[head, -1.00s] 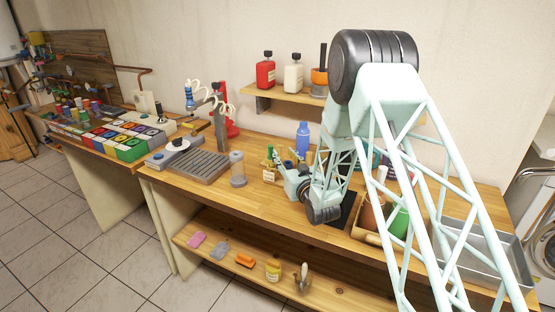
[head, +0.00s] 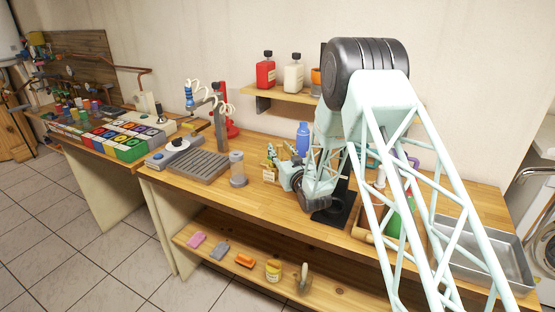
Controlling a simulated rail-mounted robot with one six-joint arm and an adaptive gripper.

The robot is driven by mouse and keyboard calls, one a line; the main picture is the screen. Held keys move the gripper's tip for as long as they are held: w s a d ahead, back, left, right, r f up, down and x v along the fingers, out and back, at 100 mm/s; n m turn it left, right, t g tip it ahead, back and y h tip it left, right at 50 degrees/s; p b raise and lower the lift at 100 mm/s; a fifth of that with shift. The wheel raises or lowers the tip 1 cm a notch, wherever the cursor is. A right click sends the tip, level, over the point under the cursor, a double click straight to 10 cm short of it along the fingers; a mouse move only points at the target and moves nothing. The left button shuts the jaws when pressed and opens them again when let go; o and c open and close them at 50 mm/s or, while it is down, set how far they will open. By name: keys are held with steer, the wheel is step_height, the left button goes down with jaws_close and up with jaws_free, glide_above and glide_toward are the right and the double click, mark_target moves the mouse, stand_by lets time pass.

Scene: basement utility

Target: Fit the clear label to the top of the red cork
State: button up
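My gripper (head: 277,163) is low over the middle of the wooden workbench (head: 205,196), pointing left and away from the camera. Its fingers are small in the head view and partly covered by my own wrist, so I cannot tell whether they are open or shut or hold anything. A small wooden holder with a pale tag (head: 269,175) stands right by the fingertips, with small dark and green items around it. I cannot make out the red cork or the clear label; they may be hidden behind my arm or too small to see.
A blue bottle (head: 302,138) stands just behind my wrist. A black mat (head: 335,209) and a metal tray (head: 486,252) are to the right. The front bench edge left of my gripper is clear.

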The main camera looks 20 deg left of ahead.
steer(key=shift+c, duration=0.2)
steer(key=c, duration=0.8)
steer(key=shift+c, duration=0.2)
steer(key=shift+r, duration=0.1)
steer(key=shift+r, duration=1.75)
steer(key=s+d, duration=0.2)
steer(key=s, duration=0.5)
steer(key=s+d+r+p, duration=0.1)
steer(key=s+d, duration=0.1)
steer(key=s, duration=0.6)
steer(key=shift+s+d+r, duration=0.15)
steer(key=shift+d, duration=0.2)
